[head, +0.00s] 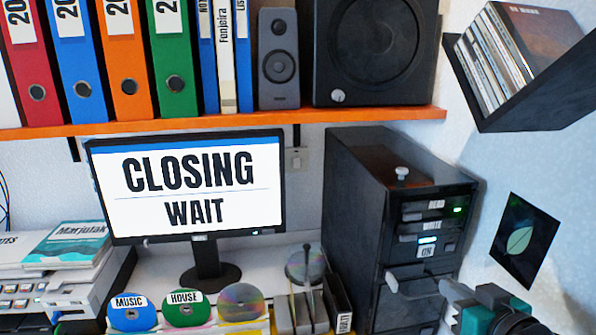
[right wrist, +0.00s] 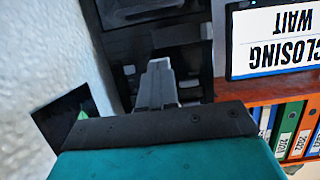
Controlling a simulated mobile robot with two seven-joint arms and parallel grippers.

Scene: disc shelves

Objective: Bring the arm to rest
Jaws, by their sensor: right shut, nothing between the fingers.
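My right gripper (head: 454,290) is at the lower right of the head view, in front of the lower part of the black computer tower (head: 350,205). Its fingers are shut with nothing between them. In the right wrist view the closed grey fingers (right wrist: 157,82) point toward the dark tower front; whether they touch it cannot be told. My left gripper is not in view.
The monitor (head: 188,190) reads "CLOSING WAIT". An orange shelf (head: 210,124) holds binders and speakers. A black wall rack (head: 535,100) of cases hangs upper right.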

